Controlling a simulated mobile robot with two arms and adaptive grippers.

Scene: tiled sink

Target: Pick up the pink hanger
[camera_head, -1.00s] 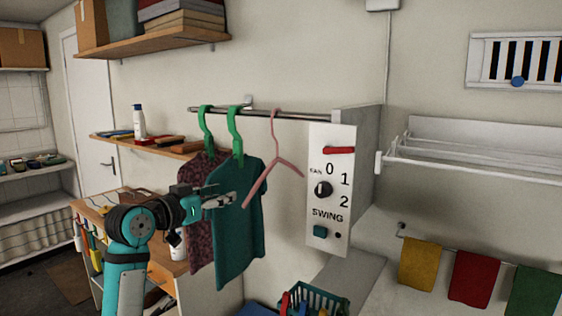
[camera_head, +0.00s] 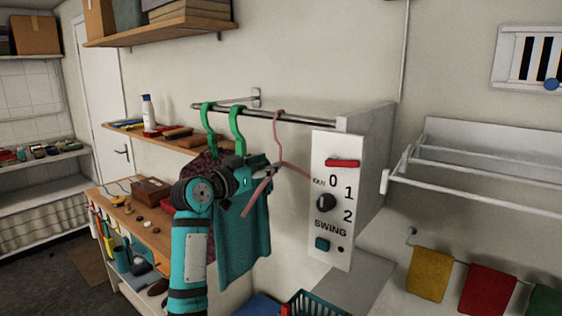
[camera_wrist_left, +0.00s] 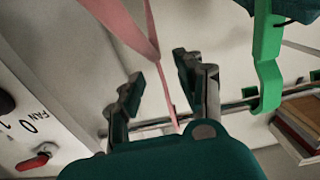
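The pink hanger (camera_head: 278,138) hangs by its hook on the metal rail (camera_head: 300,117), with no garment on it. My left gripper (camera_head: 270,171) is at the hanger, in front of the teal shirt (camera_head: 245,235). In the left wrist view the gripper (camera_wrist_left: 158,84) is open, its two fingers apart. The pink hanger (camera_wrist_left: 135,30) passes through the space between them, with a gap showing on both sides. My left arm hides part of the shirts. My right gripper is not in view.
Two green hangers (camera_head: 237,125) with shirts hang left of the pink one. A white panel (camera_head: 331,245) with a dial and red switch stands close on the right. A green basket (camera_head: 312,304) is below. A shelf (camera_head: 165,143) is behind on the left.

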